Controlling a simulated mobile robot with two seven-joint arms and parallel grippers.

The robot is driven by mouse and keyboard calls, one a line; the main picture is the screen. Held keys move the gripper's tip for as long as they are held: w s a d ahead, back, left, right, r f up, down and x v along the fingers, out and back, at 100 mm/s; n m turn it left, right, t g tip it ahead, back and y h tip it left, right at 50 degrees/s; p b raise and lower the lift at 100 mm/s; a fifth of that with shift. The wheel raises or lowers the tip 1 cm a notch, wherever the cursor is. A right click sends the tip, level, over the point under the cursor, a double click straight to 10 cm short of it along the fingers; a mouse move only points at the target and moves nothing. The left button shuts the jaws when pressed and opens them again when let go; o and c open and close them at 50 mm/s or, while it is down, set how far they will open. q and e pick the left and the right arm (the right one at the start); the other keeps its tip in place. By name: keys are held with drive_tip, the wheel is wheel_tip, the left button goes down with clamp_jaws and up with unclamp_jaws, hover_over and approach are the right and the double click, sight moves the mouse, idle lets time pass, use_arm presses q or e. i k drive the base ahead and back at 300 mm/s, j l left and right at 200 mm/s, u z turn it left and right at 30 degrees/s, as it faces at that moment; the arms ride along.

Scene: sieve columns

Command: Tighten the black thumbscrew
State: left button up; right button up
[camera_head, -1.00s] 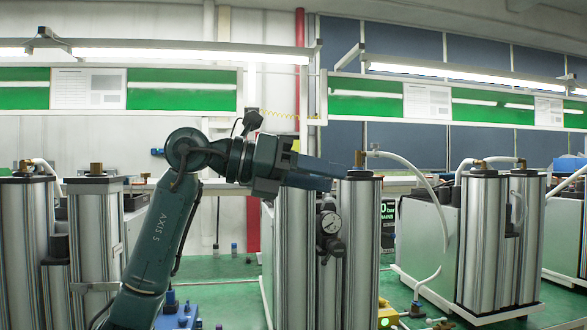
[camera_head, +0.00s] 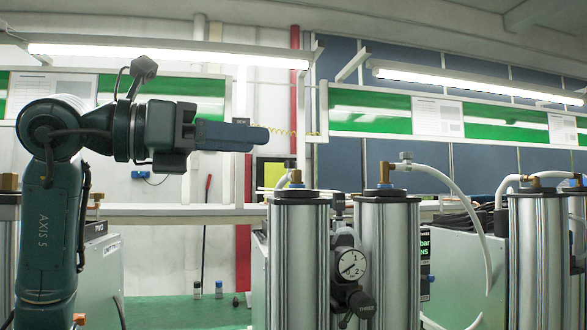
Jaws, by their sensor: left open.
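My left gripper (camera_head: 258,137) comes in from the left with its dark blue fingers pointing right, level and empty. It is seen side-on and is open. It is above and to the left of two silver columns, the left column (camera_head: 300,262) and the right column (camera_head: 388,265). A round white-faced gauge (camera_head: 352,264) sits on a black fitting between the columns. Below it is a black knob (camera_head: 362,305); I cannot tell whether this is the black thumbscrew. The gripper is well apart from the knob. My right gripper is not in view.
Brass fittings (camera_head: 384,173) top the columns, and a white hose (camera_head: 468,215) bends down on the right. More silver columns (camera_head: 538,265) stand at the far right. There is free air around the gripper.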

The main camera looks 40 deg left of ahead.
sight(288, 164)
drive_tip(key=i+j, duration=0.35)
drive_tip(key=j, duration=0.15)
drive_tip(key=i+j, duration=0.35)
drive_tip(key=j, duration=0.15)
